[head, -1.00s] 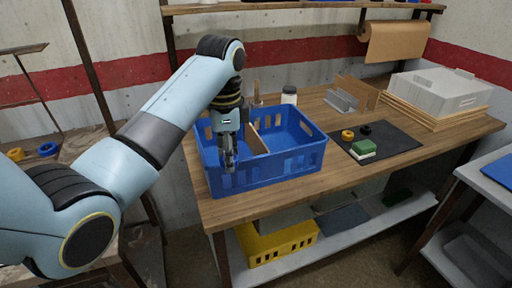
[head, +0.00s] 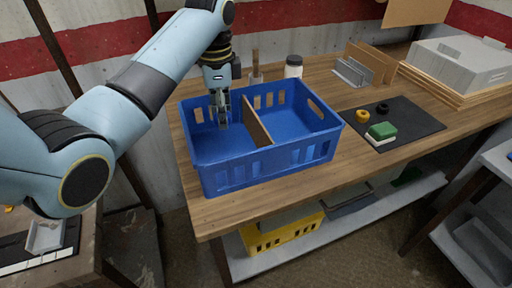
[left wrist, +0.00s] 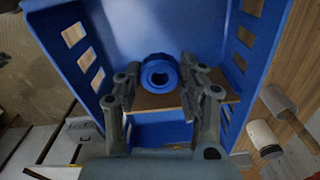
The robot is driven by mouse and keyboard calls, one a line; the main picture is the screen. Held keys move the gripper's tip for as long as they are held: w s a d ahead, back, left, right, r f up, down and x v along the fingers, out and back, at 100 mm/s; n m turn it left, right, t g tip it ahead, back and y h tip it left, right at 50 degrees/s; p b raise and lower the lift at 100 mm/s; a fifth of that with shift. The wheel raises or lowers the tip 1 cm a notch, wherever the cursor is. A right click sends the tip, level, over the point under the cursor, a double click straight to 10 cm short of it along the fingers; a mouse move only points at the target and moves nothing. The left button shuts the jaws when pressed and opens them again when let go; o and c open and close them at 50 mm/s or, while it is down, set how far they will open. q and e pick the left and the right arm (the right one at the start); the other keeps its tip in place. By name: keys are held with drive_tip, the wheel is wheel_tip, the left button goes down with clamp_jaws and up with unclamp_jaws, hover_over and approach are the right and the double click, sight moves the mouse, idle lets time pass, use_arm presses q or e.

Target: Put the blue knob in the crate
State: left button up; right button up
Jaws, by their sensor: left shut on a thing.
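The blue knob (left wrist: 159,72), a thick ring, is held between the fingers of my left gripper (left wrist: 160,88) in the left wrist view. In the head view my left gripper (head: 222,122) points down over the left compartment of the blue crate (head: 235,176), with its fingertips appearing inside the walls. The knob cannot be made out there against the blue crate. The crate's side wall also shows in the left wrist view (left wrist: 252,52). Whether the knob touches the crate floor is unclear. My right gripper is not in view.
A brown divider (head: 257,124) splits the crate just right of my gripper. A white jar (head: 293,67) and a wooden-handled tool (head: 255,68) stand behind it. A dark mat (head: 415,118) to the right holds a yellow ring (head: 362,115) and a green-and-white block (head: 381,131).

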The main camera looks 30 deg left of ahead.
use_arm(q)
hover_over(227, 154)
wheel_tip(227, 154, down, 6)
drive_tip(key=shift+s+r, duration=0.1)
wheel_tip(227, 154, down, 5)
drive_tip(key=shift+r, duration=0.1)
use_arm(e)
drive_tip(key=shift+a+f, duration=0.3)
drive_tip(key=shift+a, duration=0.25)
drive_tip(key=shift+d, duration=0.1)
use_arm(q)
drive_tip(key=o, duration=1.2)
drive_tip(key=shift+c, duration=0.2)
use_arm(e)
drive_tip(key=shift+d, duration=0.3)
